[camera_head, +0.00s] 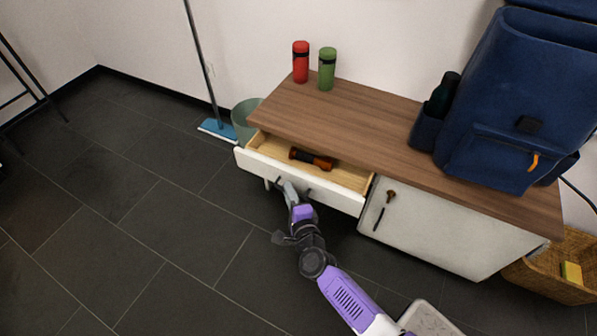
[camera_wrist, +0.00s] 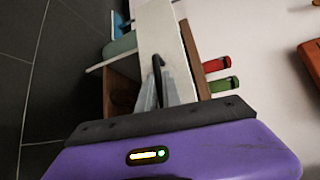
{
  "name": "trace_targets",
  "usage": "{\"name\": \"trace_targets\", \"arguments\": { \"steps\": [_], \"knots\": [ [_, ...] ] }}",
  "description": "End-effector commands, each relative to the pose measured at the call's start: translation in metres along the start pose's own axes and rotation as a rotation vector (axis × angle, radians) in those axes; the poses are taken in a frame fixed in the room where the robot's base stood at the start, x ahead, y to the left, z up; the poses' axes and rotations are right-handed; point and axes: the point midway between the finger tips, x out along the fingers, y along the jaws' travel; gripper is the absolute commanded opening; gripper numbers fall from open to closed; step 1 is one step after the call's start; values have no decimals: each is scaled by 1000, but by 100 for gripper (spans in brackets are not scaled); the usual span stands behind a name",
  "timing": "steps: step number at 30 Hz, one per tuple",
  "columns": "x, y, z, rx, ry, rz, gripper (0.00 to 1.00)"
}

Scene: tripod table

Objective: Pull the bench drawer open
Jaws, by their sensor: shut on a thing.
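The bench (camera_head: 400,137) has a brown wooden top and white fronts. Its drawer (camera_head: 252,163) at the left is pulled part way out, showing a pale wood inside. An orange and black tool (camera_head: 312,158) lies in the drawer. My gripper (camera_head: 283,187) is at the left part of the drawer front, with my arm reaching up from below. In the wrist view, my gripper (camera_wrist: 162,92) has its fingers shut on the dark drawer handle (camera_wrist: 158,68), against the white drawer front (camera_wrist: 157,30). The fingers partly hide the handle.
A red bottle (camera_head: 300,62) and a green bottle (camera_head: 327,69) stand on the bench top, left of a blue backpack (camera_head: 505,100). A key hangs at the cabinet door (camera_head: 425,225). The floor in front is clear.

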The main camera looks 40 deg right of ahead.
Motion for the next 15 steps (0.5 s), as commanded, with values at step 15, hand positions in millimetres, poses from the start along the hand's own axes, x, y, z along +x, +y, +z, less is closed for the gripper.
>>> {"name": "trace_targets", "arguments": {
  "steps": [15],
  "knots": [
    [-35, 10, 34, 0, 2, 1, 0]
  ]
}}
